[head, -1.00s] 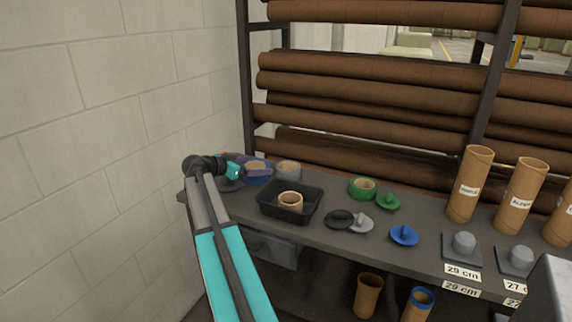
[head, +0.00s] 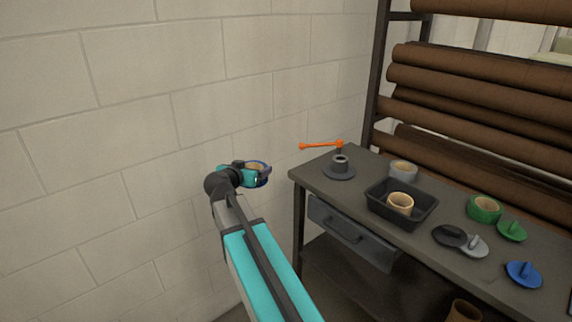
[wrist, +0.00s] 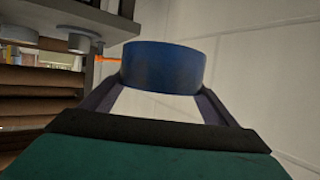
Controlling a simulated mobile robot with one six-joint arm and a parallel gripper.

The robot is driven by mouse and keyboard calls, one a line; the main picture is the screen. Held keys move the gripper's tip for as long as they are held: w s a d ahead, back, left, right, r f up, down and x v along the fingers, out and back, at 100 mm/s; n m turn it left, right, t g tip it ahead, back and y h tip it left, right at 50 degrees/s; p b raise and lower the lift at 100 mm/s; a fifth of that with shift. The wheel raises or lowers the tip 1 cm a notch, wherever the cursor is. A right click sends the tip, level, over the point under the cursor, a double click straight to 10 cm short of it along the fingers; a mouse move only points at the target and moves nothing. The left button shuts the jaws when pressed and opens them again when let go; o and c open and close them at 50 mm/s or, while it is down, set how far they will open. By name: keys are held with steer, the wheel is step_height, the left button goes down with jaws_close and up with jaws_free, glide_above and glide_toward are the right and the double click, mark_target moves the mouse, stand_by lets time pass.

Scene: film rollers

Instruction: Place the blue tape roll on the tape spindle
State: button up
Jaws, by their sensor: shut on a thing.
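My gripper (head: 252,175) is shut on the blue tape roll (head: 264,181), which has a tan core. It holds the roll in the air left of the workbench, in front of the wall. In the wrist view the blue roll (wrist: 162,68) fills the space between the fingers, and its core is hidden. The tape spindle (head: 340,167), a grey post on a round dark base, stands at the bench's left end. It is empty and to the right of the roll, apart from it. It seems to show upside down in the wrist view (wrist: 82,40).
An orange bar (head: 322,145) sticks out left beside the spindle. On the workbench (head: 310,172) are a grey roll (head: 403,170), a black tray (head: 376,206) holding a tan roll (head: 400,203), a green roll (head: 485,208) and several knobbed discs. Brown rolls fill the rack behind.

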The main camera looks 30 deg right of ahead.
steer(key=a+r+n+t+y, duration=0.1)
steer(key=a+r+n+y, duration=0.1)
steer(key=a, duration=0.6)
steer(key=w+a+r+n+t+y, duration=0.1)
steer(key=a+n+y, duration=0.3)
steer(key=a, duration=0.4)
steer(key=a+r+n+t+y, duration=0.3)
steer(key=a+r+n+y, duration=0.1)
steer(key=a, duration=0.4)
steer(key=shift+w+a+y, duration=0.25)
steer(key=shift+w+y, duration=0.15)
